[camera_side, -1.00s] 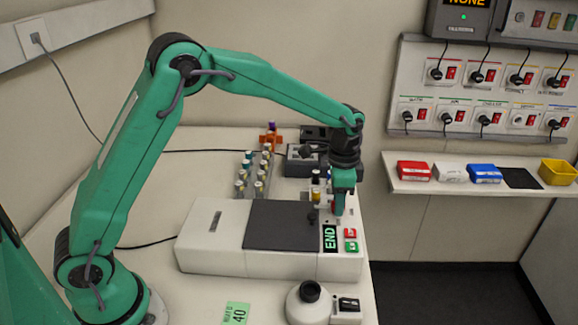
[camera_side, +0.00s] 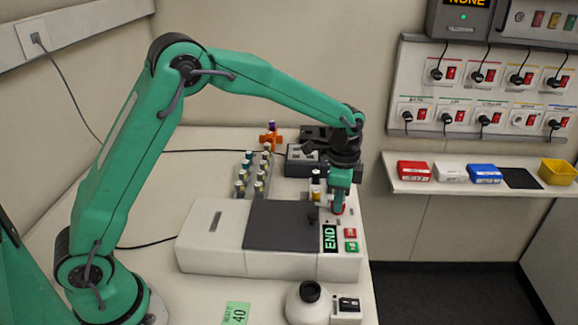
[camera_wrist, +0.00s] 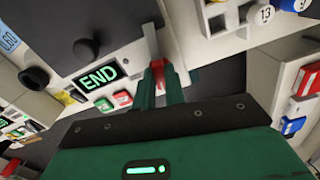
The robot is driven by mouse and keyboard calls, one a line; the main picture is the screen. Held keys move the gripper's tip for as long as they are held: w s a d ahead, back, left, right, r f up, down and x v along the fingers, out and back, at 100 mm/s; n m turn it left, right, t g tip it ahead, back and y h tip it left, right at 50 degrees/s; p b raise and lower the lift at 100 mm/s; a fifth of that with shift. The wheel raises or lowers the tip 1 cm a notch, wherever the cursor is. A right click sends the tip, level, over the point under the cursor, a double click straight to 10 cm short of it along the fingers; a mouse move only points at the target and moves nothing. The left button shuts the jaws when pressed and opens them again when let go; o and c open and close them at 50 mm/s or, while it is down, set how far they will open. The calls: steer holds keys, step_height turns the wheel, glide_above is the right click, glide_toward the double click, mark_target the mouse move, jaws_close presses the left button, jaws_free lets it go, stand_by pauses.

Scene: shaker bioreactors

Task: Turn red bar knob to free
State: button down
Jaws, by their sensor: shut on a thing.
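The red bar knob (camera_wrist: 156,68) sits on the white panel of the bioreactor, beside the dark lid. In the wrist view my gripper (camera_wrist: 161,80) is shut on it, with one green finger on each side. In the side view my gripper (camera_side: 339,203) points down at the panel's back part, and a bit of the red knob (camera_side: 340,210) shows at its fingertips. The bioreactor (camera_side: 215,250) has a lit END display (camera_side: 330,238), which also shows in the wrist view (camera_wrist: 98,76). The knob's markings cannot be read.
A red button (camera_side: 350,232) and a green button (camera_side: 351,246) lie just in front of my gripper. A dark lid (camera_side: 280,228) with a black knob is to its left. Vials in a rack (camera_side: 248,190) stand behind.

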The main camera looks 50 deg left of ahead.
steer(key=m, duration=1.1)
steer(key=shift+m, duration=0.3)
steer(key=m, duration=0.4)
steer(key=shift+r, duration=0.1)
steer(key=c, duration=1.5)
jaws_free()
steer(key=shift+o, duration=0.2)
